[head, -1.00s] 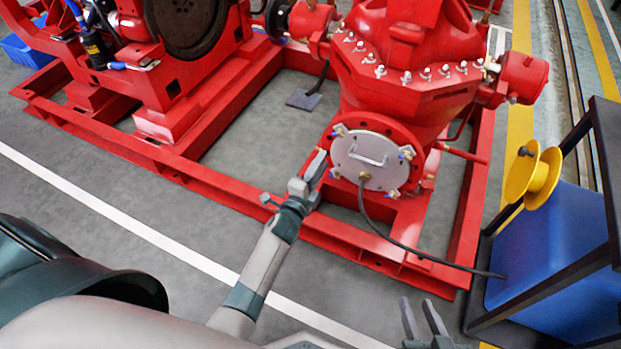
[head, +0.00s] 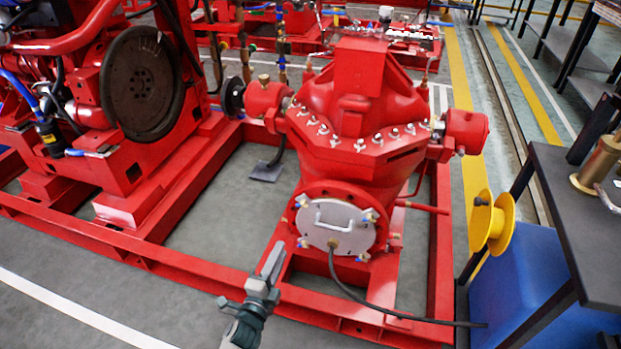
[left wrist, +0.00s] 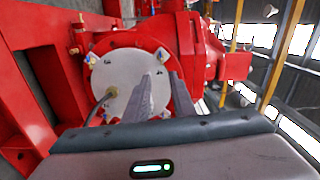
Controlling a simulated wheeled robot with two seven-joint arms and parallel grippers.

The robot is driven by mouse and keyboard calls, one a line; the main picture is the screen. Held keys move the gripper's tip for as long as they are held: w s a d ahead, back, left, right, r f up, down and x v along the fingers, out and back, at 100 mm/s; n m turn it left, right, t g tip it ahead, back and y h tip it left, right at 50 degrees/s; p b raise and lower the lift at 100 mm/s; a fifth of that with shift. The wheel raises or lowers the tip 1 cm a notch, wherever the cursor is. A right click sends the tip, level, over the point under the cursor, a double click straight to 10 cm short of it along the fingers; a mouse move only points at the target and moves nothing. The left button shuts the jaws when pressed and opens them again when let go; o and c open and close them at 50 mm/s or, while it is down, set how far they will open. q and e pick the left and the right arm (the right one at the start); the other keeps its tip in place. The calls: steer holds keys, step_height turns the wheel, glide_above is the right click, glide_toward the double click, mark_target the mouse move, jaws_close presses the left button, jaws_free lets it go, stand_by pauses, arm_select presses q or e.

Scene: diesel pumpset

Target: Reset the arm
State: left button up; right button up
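My left gripper (head: 272,262) is in front of the red pump (head: 355,130), low and left of the round grey cover plate (head: 336,224). The plate has a handle, several small clamps and a black cable (head: 350,291). In the left wrist view, the two grey fingers (left wrist: 165,97) stand slightly apart with nothing between them, in front of the cover plate (left wrist: 127,83). I cannot tell from the views whether the fingers touch anything. My right gripper is not in view.
A red base frame (head: 192,277) surrounds the pump. A dark workbench (head: 580,215) stands at the right, with a blue box (head: 520,285) and yellow reel (head: 492,222) beside it. The engine flywheel (head: 141,84) is at the left. Grey floor is open at lower left.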

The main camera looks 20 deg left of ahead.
arm_select(q)
steer(key=shift+s, duration=0.1)
